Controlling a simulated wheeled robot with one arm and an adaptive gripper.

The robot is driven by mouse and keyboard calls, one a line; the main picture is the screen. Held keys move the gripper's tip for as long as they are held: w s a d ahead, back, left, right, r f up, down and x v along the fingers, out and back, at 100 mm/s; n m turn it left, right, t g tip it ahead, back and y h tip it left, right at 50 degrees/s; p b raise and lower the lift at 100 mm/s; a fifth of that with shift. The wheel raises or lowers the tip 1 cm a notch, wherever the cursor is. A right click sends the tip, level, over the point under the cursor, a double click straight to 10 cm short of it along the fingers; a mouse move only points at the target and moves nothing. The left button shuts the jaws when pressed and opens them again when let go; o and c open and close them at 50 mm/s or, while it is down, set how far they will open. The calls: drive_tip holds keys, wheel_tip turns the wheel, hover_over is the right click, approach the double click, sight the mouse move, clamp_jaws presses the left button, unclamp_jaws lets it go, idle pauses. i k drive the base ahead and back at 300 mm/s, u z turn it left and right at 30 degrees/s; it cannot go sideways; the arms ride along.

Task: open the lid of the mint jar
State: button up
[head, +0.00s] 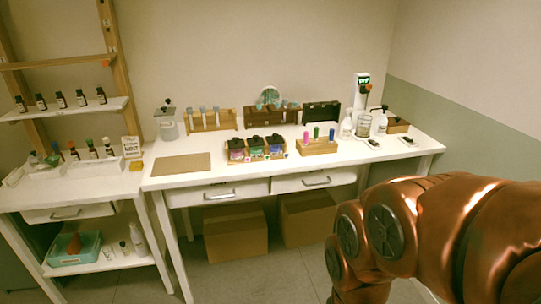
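The label writing is too small to read, so I cannot tell which is the mint jar. My copper-coloured arm fills the lower right, in front of the table. My gripper is not in view.
A brown mat (181,164) lies left of the jars. Right of them is a wooden rack (317,147) with coloured bottles. A clear lidded container (167,128) and a tube rack (212,121) stand behind. The table's front strip is mostly clear.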

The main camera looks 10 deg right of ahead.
sight(256, 140)
drive_tip(key=i, duration=0.95)
